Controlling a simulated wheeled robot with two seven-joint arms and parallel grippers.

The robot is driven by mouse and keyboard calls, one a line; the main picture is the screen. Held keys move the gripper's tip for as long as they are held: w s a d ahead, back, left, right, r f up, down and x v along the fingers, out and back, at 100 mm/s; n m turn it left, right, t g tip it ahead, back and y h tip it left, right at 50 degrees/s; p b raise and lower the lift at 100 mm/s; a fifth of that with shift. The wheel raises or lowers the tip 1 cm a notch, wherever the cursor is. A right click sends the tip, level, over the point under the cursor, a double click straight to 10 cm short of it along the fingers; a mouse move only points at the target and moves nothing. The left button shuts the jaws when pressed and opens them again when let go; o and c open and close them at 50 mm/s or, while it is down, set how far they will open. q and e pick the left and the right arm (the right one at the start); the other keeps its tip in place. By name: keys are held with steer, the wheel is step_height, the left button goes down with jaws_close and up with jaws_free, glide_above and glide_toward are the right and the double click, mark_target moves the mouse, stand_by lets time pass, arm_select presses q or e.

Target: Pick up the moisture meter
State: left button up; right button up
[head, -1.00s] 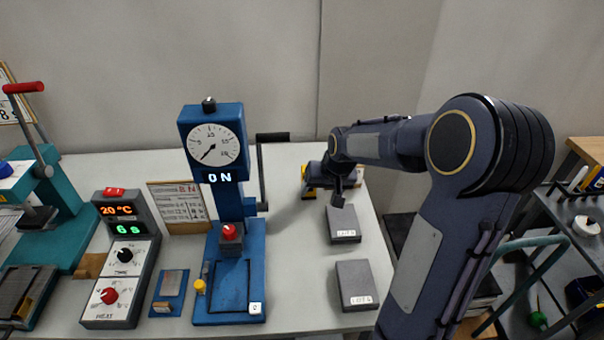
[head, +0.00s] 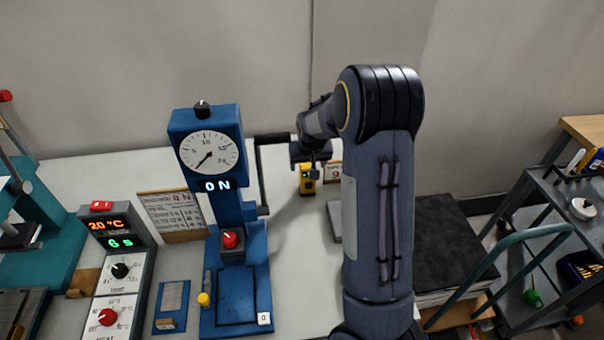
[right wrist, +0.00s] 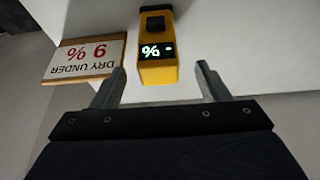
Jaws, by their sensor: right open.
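The moisture meter (head: 307,181) is a small yellow and black device with a lit display, standing at the back right of the table. In the right wrist view the meter (right wrist: 157,60) shows a "%" on its display. My right gripper (head: 314,170) is just above or in front of it in the head view, partly covering its top. In the right wrist view the right gripper (right wrist: 157,85) is open and empty. Its two fingers point toward the meter, which lies between their directions and slightly beyond the tips. My left gripper is not in view.
A sign reading "DRY UNDER 9 %" (right wrist: 83,60) stands beside the meter. A blue press with a dial (head: 207,150) and a black side lever (head: 263,170) stands left of my right arm. A grey block (head: 335,222) is partly hidden by the arm. A cart (head: 545,230) stands at the right.

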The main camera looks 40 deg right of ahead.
mark_target(307, 174)
steer(key=p+x, duration=0.1)
steer(key=x, duration=0.5)
steer(key=shift+d+f+p, duration=0.15)
steer(key=shift+f+p, duration=0.1)
steer(key=shift+p, duration=0.1)
steer(key=shift+w+f, duration=0.15)
steer(key=shift+f, duration=0.3)
steer(key=c, duration=1.2)
